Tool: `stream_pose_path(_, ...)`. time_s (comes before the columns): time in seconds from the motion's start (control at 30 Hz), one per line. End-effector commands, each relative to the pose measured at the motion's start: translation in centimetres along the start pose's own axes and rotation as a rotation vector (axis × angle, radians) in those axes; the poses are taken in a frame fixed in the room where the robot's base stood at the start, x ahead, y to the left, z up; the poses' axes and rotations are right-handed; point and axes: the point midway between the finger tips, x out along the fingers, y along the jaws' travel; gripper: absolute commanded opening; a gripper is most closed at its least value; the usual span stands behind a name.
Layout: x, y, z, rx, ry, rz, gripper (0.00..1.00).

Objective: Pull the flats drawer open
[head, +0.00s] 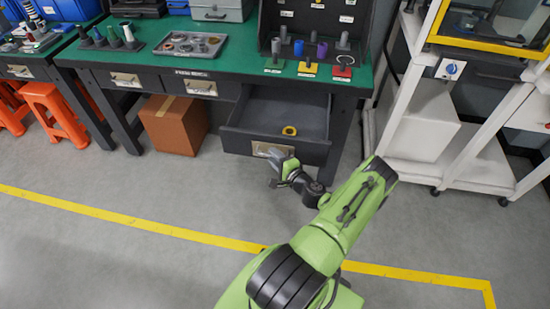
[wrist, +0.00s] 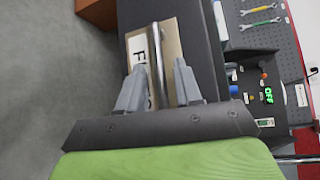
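The flats drawer (head: 250,133) is the right-hand drawer under the green-topped bench, and it stands pulled out with its inside showing. A yellow ring (head: 289,131) lies in it. Its handle (head: 272,150) is on the front panel. In the wrist view the metal handle bar (wrist: 156,60) crosses a pale label plate (wrist: 170,44) whose visible letters begin with "F". My gripper (head: 280,163) is at the handle. In the wrist view my gripper's fingers (wrist: 158,82) are apart, one on each side of the bar, with gaps showing.
Two shut drawers (head: 201,87) are to the left along the bench (head: 235,62). A cardboard box (head: 174,124) stands beneath it, and orange stools (head: 55,112) are at far left. A white wheeled frame (head: 400,110) stands to the right. The floor in front is clear.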

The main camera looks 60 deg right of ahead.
Motion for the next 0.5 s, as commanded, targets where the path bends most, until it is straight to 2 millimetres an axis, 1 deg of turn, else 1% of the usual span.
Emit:
stream_pose_path(0.27, 0.0, 0.0, 0.0, 0.0, -0.001, 0.0, 0.38)
stream_pose_path(0.33, -0.4, 0.0, 0.0, 0.001, 0.0, 0.001, 0.38)
stream_pose_path(0.43, -2.1, -0.1, 0.0, 0.004, 0.002, 0.001, 0.38)
stream_pose_path(0.5, -4.0, -0.2, -0.1, 0.005, 0.003, 0.002, 0.38)
